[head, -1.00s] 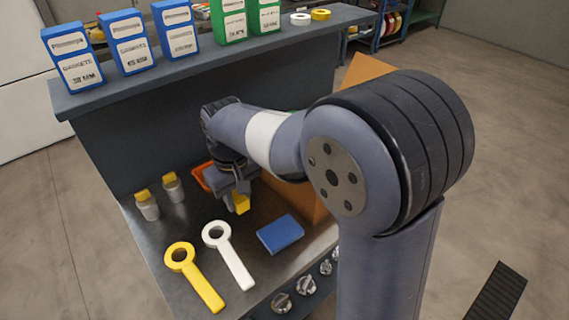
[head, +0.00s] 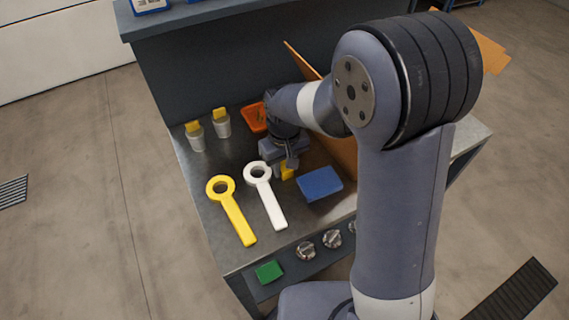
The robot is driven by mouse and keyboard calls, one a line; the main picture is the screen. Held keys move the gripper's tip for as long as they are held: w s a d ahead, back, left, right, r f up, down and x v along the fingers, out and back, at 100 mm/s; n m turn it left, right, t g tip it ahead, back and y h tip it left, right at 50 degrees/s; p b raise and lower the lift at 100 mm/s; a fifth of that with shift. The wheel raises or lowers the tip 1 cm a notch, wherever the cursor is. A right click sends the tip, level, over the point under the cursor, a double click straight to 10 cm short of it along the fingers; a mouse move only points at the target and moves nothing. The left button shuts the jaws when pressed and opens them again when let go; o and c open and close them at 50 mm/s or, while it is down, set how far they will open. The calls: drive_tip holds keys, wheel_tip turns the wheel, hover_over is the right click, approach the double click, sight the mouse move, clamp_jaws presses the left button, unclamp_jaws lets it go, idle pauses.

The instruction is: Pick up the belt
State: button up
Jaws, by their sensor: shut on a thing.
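My gripper (head: 288,165) points down over the metal bench top, right of the white ring-ended tool (head: 265,195) and behind the blue block (head: 320,184). It is shut on a small yellow piece (head: 287,173), which shows only partly below the jaws. I cannot make out whether this piece touches the bench or is part of a larger thing. I see nothing that I can surely call the belt. My arm hides part of the bench's right side.
A yellow ring-ended tool (head: 232,211) lies at the left. Two yellow-topped cups (head: 195,137) and an orange tray (head: 253,118) stand behind. A brown panel (head: 342,150) rises at the right. Knobs (head: 306,251) line the front. A dark ribbed strip (head: 512,292) lies on the floor.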

drive_tip(key=shift+f, duration=0.1)
drive_tip(key=o, duration=0.7)
